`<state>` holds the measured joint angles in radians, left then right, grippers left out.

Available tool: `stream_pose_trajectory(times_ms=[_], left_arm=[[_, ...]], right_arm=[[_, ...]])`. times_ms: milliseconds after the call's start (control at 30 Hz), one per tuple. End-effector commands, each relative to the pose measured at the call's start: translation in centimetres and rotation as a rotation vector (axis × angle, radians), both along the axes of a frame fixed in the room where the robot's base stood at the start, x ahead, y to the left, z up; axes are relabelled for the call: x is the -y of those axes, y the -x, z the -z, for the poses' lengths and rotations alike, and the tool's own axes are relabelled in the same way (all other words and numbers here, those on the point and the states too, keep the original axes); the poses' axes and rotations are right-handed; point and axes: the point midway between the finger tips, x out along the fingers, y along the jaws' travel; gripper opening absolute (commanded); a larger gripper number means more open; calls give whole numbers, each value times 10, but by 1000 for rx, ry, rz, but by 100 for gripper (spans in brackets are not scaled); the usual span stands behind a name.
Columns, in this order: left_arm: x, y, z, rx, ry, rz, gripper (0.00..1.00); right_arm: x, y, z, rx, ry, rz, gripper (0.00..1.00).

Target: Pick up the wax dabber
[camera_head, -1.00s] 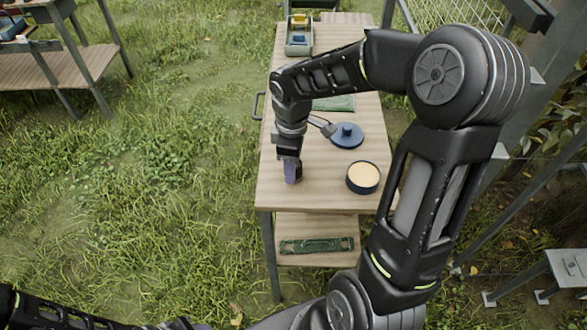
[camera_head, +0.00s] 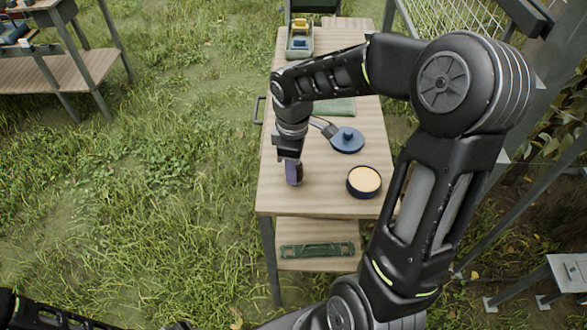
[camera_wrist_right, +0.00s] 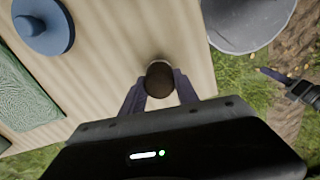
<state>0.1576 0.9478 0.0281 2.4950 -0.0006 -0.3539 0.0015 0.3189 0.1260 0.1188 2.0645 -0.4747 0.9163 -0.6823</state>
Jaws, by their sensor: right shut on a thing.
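The wax dabber shows in the right wrist view as a dark brown, round end (camera_wrist_right: 159,78) between my right gripper's purple fingers. My right gripper (camera_wrist_right: 160,90) is shut on it. In the head view the right gripper (camera_head: 293,173) points down over the front left part of the wooden table, and I cannot make out the dabber there. Whether the dabber touches the tabletop is unclear. My left arm shows at the bottom left of the head view. A purple fingertip at the right of the wrist view seems to be the left gripper's; its opening is unclear.
A round dark tin of pale wax (camera_head: 363,181) stands right of the gripper. A blue lid with a knob (camera_head: 347,140) lies behind it, near a green cloth (camera_head: 336,106). A tray (camera_head: 300,42) stands at the table's back. A green item (camera_head: 317,250) lies on the lower shelf.

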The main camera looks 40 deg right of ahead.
Motion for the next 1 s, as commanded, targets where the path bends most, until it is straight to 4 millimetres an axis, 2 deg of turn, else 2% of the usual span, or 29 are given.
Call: stream_pose_trajectory(times_ms=[300,500,633,1000], left_arm=[[0,0,4,1,1,1,36],[0,-1,5,1,1,1,36],[0,-1,5,1,1,1,36],[0,-1,5,1,1,1,36]], right_arm=[[0,-1,-58,6,1,0,0],[0,0,-86,2,-1,0,0],[0,0,-91,1,-1,0,0],[0,0,-91,1,-1,0,0]])
